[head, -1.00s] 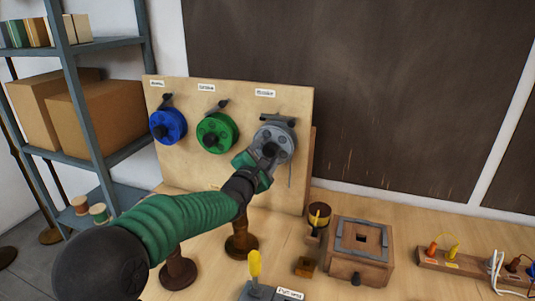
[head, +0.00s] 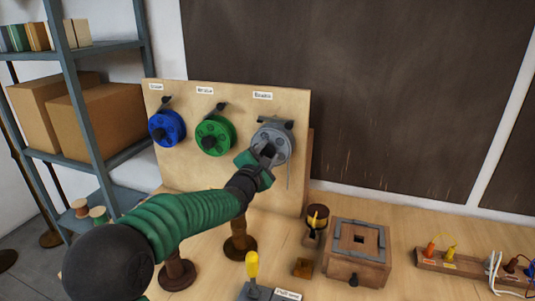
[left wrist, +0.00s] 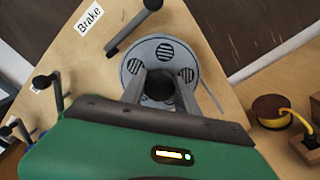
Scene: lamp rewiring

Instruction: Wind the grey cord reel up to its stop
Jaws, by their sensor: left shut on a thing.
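The grey cord reel (head: 271,137) is mounted at the right end of the upright wooden board (head: 230,100). It also shows in the left wrist view (left wrist: 150,50), with round slotted vents on its face. A grey cord hangs from its right side. My left gripper (head: 268,152) is at the reel's front, shut on the dark knob of the reel. In the left wrist view the fingers (left wrist: 160,90) stand on both sides of the dark knob (left wrist: 158,85). The gripper hides the lower part of the reel. My right gripper is not in view.
A green reel (head: 214,135) and a blue reel (head: 166,128) hang left of the grey one, each with a dark lever above. A wooden box (head: 357,270), a small spool with yellow cord (head: 316,219) and a terminal strip (head: 447,262) stand on the bench.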

